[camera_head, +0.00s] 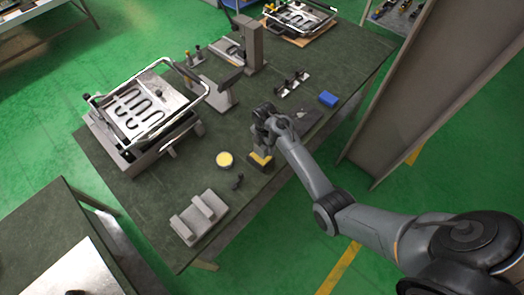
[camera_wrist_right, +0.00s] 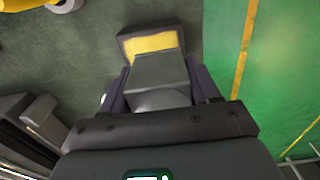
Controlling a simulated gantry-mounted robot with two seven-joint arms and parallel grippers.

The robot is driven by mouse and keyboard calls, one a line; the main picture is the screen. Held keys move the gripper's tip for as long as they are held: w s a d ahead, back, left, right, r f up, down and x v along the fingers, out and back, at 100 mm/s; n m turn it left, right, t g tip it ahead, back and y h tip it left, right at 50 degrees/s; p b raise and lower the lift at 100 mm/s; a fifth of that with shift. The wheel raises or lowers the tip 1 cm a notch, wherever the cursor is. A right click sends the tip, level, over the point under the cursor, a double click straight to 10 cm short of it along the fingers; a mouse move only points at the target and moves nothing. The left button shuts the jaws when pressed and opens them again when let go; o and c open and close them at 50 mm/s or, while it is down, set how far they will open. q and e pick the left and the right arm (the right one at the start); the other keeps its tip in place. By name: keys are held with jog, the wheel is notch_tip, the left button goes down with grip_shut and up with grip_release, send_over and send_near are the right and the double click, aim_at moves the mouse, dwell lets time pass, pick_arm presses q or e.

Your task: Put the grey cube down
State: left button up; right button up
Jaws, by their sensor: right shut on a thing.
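My right gripper (camera_head: 263,137) is shut on the grey cube and points down near the table's right edge. In the right wrist view the grey cube (camera_wrist_right: 160,72) sits between the two dark fingers (camera_wrist_right: 160,92). A dark block with a yellow top (camera_head: 261,161) is directly below the held cube; it also shows in the right wrist view (camera_wrist_right: 152,43), partly covered by the cube. I cannot tell whether the cube touches the yellow top. My left gripper is not in view.
On the dark green table (camera_head: 150,200) are a round yellow-topped piece (camera_head: 224,159), a small black part (camera_head: 238,182), a grey bracket (camera_head: 199,217) and a blue block (camera_head: 328,99). A framed heating-element fixture (camera_head: 145,106) stands at the left. A tall grey panel (camera_head: 435,85) rises at the right.

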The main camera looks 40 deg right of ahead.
jog(key=shift+w+f, duration=0.35)
jog(key=shift+w, duration=0.25)
jog(key=shift+f, duration=1.95)
jog(key=shift+f+b, duration=0.15)
jog(key=shift+b, duration=0.15)
jog(key=o, duration=1.4)
